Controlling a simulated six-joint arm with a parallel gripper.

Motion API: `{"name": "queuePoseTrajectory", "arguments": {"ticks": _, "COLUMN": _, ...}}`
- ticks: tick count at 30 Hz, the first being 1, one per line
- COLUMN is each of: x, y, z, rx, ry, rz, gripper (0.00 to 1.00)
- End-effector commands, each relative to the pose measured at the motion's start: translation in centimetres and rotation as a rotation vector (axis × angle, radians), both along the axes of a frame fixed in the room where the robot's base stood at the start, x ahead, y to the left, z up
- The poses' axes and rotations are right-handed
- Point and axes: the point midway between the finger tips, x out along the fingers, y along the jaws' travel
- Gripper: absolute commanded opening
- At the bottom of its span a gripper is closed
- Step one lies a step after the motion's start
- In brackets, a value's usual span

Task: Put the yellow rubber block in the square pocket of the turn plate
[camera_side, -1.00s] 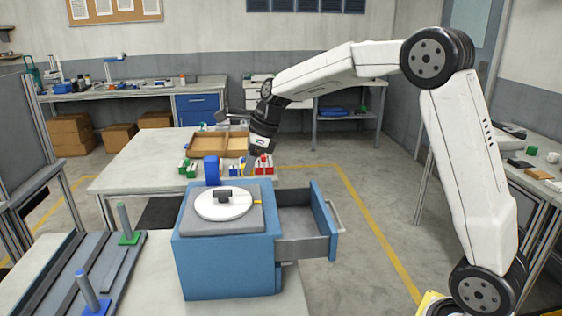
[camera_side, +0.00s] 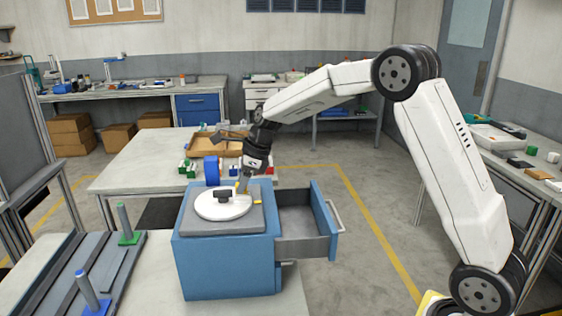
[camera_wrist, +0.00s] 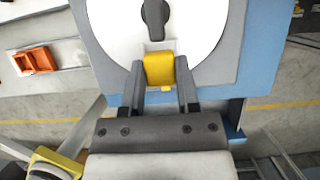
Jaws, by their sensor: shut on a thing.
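My gripper (camera_side: 241,187) is over the right edge of the white round turn plate (camera_side: 218,207) on the blue cabinet. It is shut on the yellow rubber block (camera_wrist: 159,69); both fingers flank the block in the wrist view. The block (camera_side: 236,189) shows only as a small yellow patch in the side view. In the wrist view it overlaps the rim of the plate (camera_wrist: 205,35). A small grey patch, perhaps part of the square pocket (camera_wrist: 158,46), shows just beyond it. I cannot tell whether the block is above the pocket or touching the plate.
A dark knob (camera_side: 222,195) stands at the plate's centre, close to my gripper. The blue cabinet (camera_side: 225,265) has its drawer (camera_side: 308,240) open to the right.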

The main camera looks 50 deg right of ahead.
Motion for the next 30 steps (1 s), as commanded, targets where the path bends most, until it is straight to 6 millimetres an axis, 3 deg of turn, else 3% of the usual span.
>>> {"name": "queuePoseTrajectory", "arguments": {"ticks": 29, "x": 0.0, "y": 0.0, "z": -1.3, "rx": 0.0, "ry": 0.0, "rz": 0.0, "gripper": 0.0}}
{"name": "queuePoseTrajectory", "arguments": {"ticks": 30, "x": 0.0, "y": 0.0, "z": -1.3, "rx": 0.0, "ry": 0.0, "rz": 0.0, "gripper": 0.43}}
